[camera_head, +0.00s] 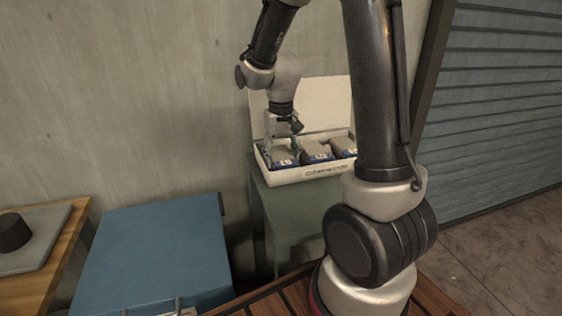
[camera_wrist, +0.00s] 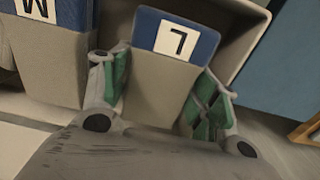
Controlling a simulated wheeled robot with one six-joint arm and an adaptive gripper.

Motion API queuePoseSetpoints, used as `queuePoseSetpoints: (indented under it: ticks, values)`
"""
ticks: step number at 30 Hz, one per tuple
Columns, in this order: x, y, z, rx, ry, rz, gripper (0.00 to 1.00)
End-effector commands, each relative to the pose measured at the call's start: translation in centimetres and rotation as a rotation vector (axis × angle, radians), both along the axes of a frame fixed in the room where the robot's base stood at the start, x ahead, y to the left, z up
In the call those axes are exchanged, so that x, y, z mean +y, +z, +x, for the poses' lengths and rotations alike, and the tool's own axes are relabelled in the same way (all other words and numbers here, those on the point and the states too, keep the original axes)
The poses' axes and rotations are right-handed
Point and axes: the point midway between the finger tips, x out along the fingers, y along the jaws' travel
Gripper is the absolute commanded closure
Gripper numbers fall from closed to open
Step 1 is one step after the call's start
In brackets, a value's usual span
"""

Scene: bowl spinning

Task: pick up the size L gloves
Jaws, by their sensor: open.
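The size L gloves (camera_wrist: 160,90) are a grey pack with a blue band and a white label marked L, in the end compartment of a white box. In the wrist view my gripper (camera_wrist: 160,88) is open, with a green-padded finger on each side of the pack. The pack stands between the fingers; whether they touch it I cannot tell. In the head view my gripper (camera_head: 281,148) points down into the left end of the box, over the leftmost pack (camera_head: 284,158).
The open white box (camera_head: 310,174) with its raised lid (camera_head: 325,103) stands on a green cabinet (camera_head: 283,203) against the wall. The pack marked M (camera_wrist: 45,60) is beside the L pack. A blue-topped table (camera_head: 155,250) stands to the left.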

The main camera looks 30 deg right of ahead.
Motion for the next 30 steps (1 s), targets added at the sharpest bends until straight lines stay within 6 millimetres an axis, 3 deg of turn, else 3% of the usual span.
queuePoseSetpoints:
  ticks: [6, 12, 22, 30]
  values:
    - [0.0, -0.1, 0.0, -0.001, 0.000, 0.000, 0.41]
    - [0.0, 0.0, 0.0, -0.001, 0.000, 0.000, 0.75]
    - [0.0, 0.6, 0.1, -0.003, 0.000, 0.000, 0.75]
    - [0.0, 5.8, 0.1, -0.007, 0.000, 0.001, 0.75]
